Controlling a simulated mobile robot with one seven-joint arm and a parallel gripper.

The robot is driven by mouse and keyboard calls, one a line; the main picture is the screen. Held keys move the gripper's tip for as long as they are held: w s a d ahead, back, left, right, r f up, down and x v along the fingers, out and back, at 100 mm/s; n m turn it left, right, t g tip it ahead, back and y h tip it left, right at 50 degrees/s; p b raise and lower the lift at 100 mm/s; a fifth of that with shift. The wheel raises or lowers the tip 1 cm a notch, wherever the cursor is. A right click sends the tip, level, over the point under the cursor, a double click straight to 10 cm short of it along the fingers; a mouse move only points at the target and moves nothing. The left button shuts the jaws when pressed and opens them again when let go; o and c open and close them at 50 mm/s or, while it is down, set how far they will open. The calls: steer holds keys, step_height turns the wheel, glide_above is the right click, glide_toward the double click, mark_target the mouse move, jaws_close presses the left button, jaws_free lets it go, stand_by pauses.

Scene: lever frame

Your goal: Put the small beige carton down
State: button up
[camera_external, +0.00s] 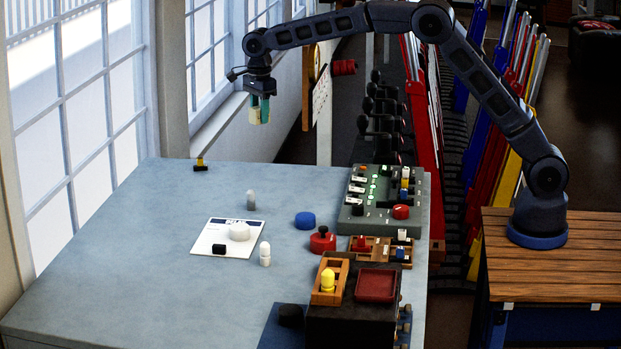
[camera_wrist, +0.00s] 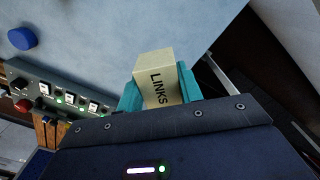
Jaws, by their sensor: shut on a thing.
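The small beige carton (camera_wrist: 157,88), with "LINKS" printed on it, is held between the teal fingers of my gripper (camera_wrist: 160,95) in the wrist view. In the external view my gripper (camera_external: 260,103) hangs from the arm at the top left, and the pale carton (camera_external: 256,116) shows between its fingers. The gripper is shut on the carton. Both are high up, beyond the back edge of the blue-grey table (camera_external: 140,265) as the picture shows it, and touch nothing else. Part of the carton is hidden by the fingers and wrist.
On the table lie a white sheet (camera_external: 211,239) with a white round piece, a blue disc (camera_external: 305,220), a red knob (camera_external: 322,240) and a grey switch panel (camera_external: 382,200). A black box (camera_external: 352,326) stands at front right. The table's left part is clear.

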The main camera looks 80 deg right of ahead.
mark_target(261, 179)
step_height(261, 179, down, 17)
steer(key=shift+f, duration=0.1)
stand_by(0.5)
steer(key=o, duration=1)
steer(key=shift+f, duration=0.1)
